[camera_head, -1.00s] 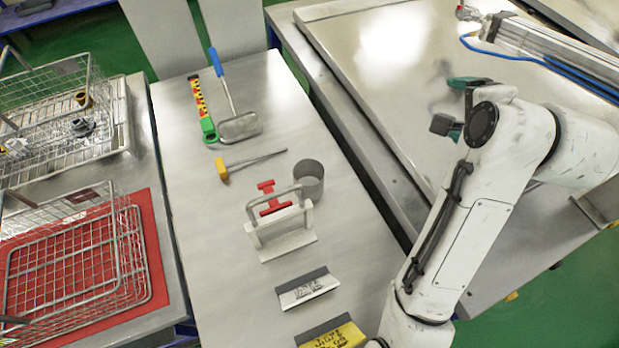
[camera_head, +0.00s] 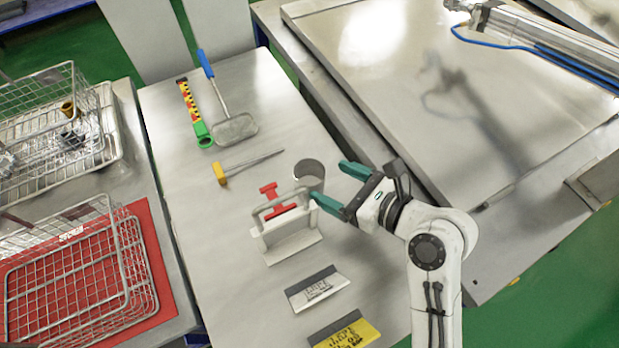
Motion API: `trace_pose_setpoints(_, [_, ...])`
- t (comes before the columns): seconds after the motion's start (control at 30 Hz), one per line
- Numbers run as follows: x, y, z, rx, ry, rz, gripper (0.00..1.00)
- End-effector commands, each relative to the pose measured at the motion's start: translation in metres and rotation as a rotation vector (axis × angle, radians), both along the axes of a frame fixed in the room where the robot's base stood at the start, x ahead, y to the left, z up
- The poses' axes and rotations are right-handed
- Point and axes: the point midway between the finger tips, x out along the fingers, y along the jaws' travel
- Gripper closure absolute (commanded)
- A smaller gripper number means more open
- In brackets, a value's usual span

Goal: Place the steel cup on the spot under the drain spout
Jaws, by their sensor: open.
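The steel cup (camera_head: 309,173) stands upright on the middle metal table, just behind a white stand with a grey handle (camera_head: 289,237). My gripper (camera_head: 333,183) is open with green fingertips. It reaches in from the right, with one finger behind and right of the cup and the other in front of it, near the stand. The cup appears at or just beyond the fingertips; I cannot tell whether they touch it. No drain spout or marked spot can be made out in this view.
A red piece (camera_head: 269,196) is by the stand. A yellow-handled tool (camera_head: 220,173), a blue-handled scoop (camera_head: 236,128) and a striped green tool (camera_head: 202,134) lie behind. Two label plates (camera_head: 317,288) lie in front. Wire baskets (camera_head: 75,270) stand left; a large lid (camera_head: 440,60) lies right.

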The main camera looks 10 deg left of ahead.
Motion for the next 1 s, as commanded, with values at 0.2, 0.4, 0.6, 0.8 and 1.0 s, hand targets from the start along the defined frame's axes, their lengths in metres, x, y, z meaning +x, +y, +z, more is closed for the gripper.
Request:
trace_pose_setpoints(0.2, [0.01,0.016,-0.007,-0.002,-0.001,0.0,0.18])
trace_pose_setpoints(0.4, [0.019,0.033,-0.014,-0.003,-0.001,0.003,0.18])
trace_pose_setpoints(0.6, [0.032,0.053,-0.024,-0.003,-0.003,0.0,0.18])
trace_pose_setpoints(0.8, [0.034,0.058,-0.027,-0.003,-0.002,0.0,0.18])
trace_pose_setpoints(1.0, [0.034,0.058,-0.027,-0.004,-0.003,-0.001,0.26])
